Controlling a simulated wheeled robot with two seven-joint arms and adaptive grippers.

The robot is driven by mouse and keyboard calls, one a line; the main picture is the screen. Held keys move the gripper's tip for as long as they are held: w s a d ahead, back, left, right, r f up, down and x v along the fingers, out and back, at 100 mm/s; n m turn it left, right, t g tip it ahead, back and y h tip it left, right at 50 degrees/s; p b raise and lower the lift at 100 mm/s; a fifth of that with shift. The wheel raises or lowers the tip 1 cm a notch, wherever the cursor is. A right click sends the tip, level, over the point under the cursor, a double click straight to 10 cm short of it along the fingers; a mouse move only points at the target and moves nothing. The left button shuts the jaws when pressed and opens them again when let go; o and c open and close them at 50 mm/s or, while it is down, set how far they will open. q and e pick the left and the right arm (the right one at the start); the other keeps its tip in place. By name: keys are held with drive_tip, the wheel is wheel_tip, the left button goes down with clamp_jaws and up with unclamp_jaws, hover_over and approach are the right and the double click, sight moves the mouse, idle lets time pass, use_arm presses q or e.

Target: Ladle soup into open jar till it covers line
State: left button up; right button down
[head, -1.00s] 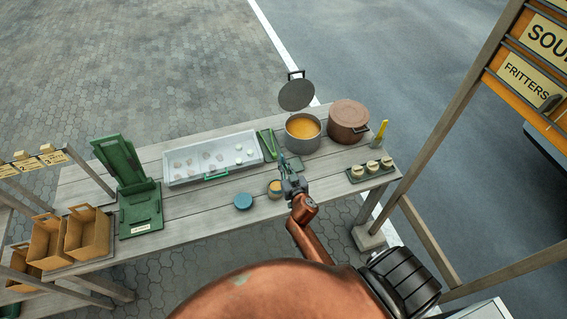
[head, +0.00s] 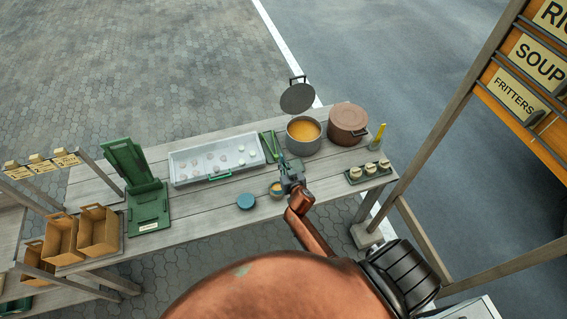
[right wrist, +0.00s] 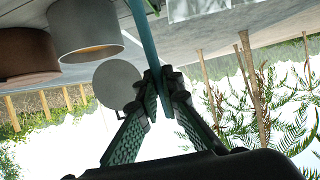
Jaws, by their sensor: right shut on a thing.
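The grey soup pot (head: 303,141) stands open at the back of the table with orange soup (head: 304,130) in it. The small open jar (head: 277,193) stands near the table's front edge, with orange visible at its mouth. A blue round lid (head: 246,201) lies left of it. My right gripper (head: 287,170) is just right of the jar, shut on the teal handle of the ladle (right wrist: 138,30). In the right wrist view, the handle runs between the fingers (right wrist: 160,85). The ladle's bowl and the jar's line cannot be made out. My left gripper is not in view.
A brown pot (head: 347,120) stands right of the soup pot, and the grey pot lid (head: 297,98) is raised behind it.

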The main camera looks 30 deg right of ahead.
drive_tip(key=shift+w+d+r+p, duration=0.1)
drive_tip(key=shift+w+r+p, duration=0.15)
drive_tip(key=shift+p, duration=0.3)
drive_tip(key=shift+w+d+r+g+p, duration=0.1)
drive_tip(key=shift+w+r+g+p, duration=0.05)
drive_tip(key=shift+w+g+p, duration=0.4)
drive_tip(key=shift+w+d+f+g, duration=0.2)
drive_tip(key=shift+w+f+g, duration=0.1)
drive_tip(key=shift+w+g, duration=0.15)
drive_tip(key=w+d+f+g+y+b, duration=0.1)
drive_tip(key=w+f+g+y+b, duration=0.1)
drive_tip(key=w+f+g+b, duration=0.4)
drive_tip(key=w+g+b, duration=0.1)
drive_tip(key=g+b, duration=0.2)
drive_tip(key=b, duration=0.1)
drive_tip(key=shift+w+d+y, duration=0.35)
drive_tip(key=shift+y, duration=0.05)
drive_tip(key=shift+w, duration=0.1)
idle(1.1)
